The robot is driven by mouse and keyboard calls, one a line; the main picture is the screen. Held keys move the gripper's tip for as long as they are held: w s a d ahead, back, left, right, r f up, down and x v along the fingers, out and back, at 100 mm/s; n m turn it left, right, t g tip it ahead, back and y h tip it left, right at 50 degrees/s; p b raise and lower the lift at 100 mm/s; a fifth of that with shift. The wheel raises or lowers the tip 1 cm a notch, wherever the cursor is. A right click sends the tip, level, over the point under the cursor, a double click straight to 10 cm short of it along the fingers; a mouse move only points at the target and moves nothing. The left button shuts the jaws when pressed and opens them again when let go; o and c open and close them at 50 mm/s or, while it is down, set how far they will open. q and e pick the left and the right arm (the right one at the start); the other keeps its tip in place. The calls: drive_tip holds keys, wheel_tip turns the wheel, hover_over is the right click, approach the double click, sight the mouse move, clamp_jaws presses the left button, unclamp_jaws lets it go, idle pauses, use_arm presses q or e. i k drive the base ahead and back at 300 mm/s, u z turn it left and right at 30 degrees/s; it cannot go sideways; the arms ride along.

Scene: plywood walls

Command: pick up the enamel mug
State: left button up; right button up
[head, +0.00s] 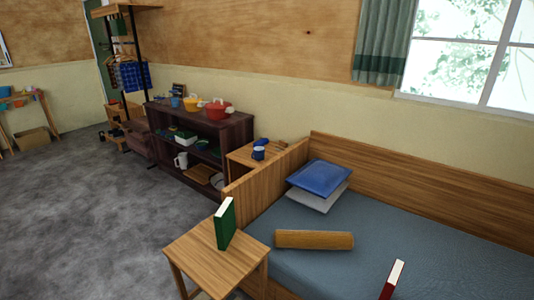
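A small blue mug-like thing (258,153) stands on the wooden bedside table (240,156) behind the bed's end board; it may be the enamel mug, but it is too small to be sure. A white jug or mug (181,161) stands on a shelf of the dark wooden unit, and a blue cup (175,102) is on top of that unit. Neither of my grippers shows in the head view.
The bed (440,250) fills the right, with pillows (320,177), a wooden roll-shaped piece (314,240) and a red book (391,281). A green book (224,224) stands on a wooden stool (190,252). The dark shelf unit (215,127) lines the wall. Grey carpet (100,230) at left is clear.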

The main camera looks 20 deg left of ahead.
sight(257, 154)
drive_tip(key=k, duration=1)
drive_tip(key=u, duration=1.85)
drive_tip(key=i, duration=5.95)
drive_tip(key=z, duration=1.75)
